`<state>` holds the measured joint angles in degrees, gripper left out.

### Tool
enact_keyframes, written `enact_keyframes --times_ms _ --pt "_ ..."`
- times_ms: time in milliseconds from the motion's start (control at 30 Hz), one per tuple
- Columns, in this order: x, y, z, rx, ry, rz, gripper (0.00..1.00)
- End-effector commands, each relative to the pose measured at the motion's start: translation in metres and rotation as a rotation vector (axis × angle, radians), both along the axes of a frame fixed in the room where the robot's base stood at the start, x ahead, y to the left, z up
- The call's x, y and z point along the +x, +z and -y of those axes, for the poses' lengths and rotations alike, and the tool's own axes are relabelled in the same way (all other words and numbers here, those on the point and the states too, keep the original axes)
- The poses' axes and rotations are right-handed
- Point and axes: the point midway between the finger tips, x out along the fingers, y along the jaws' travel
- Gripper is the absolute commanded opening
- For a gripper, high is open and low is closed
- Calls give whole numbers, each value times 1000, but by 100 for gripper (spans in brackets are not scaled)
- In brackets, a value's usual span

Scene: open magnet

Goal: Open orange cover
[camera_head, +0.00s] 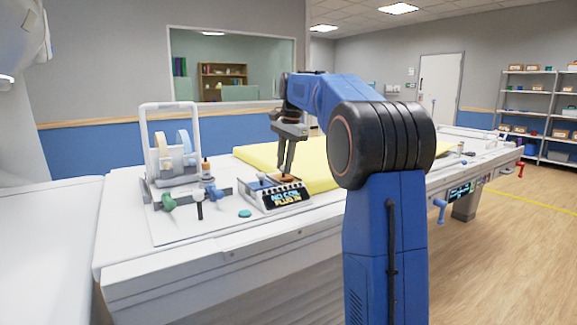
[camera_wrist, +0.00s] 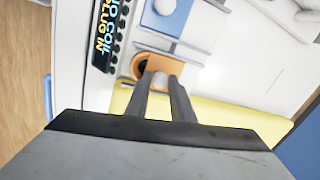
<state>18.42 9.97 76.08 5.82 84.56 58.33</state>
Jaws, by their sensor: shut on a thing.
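The orange cover (camera_wrist: 138,64) is a small orange piece on top of the box with the "NO COIL PLUG IN" display (camera_head: 286,197). In the head view the orange cover (camera_head: 291,179) shows only as a small patch under my fingertips. My gripper (camera_head: 285,174) reaches down to it from above. In the wrist view my gripper (camera_wrist: 163,78) has its two fingers close together over the cover, shut on a pale part of it. The fingers hide part of the cover, and I cannot tell whether it is raised.
A blue piece with a white knob (camera_wrist: 168,14) lies beside the orange cover. A white-framed stand (camera_head: 168,150) and several coloured handles (camera_head: 199,200) stand to the left on the white table (camera_head: 190,235). A yellow pad (camera_head: 318,178) lies just behind the box. A teal disc (camera_head: 245,213) lies in front.

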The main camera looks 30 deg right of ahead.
Motion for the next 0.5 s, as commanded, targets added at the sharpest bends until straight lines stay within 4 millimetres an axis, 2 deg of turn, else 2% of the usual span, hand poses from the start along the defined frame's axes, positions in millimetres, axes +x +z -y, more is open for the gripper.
enact_keyframes --times_ms 33,200,500 --pt "9 0 0 -1 1 1 0" --pt "31 0 -1 -1 1 1 0" --pt "38 1 -1 -2 0 1 0"
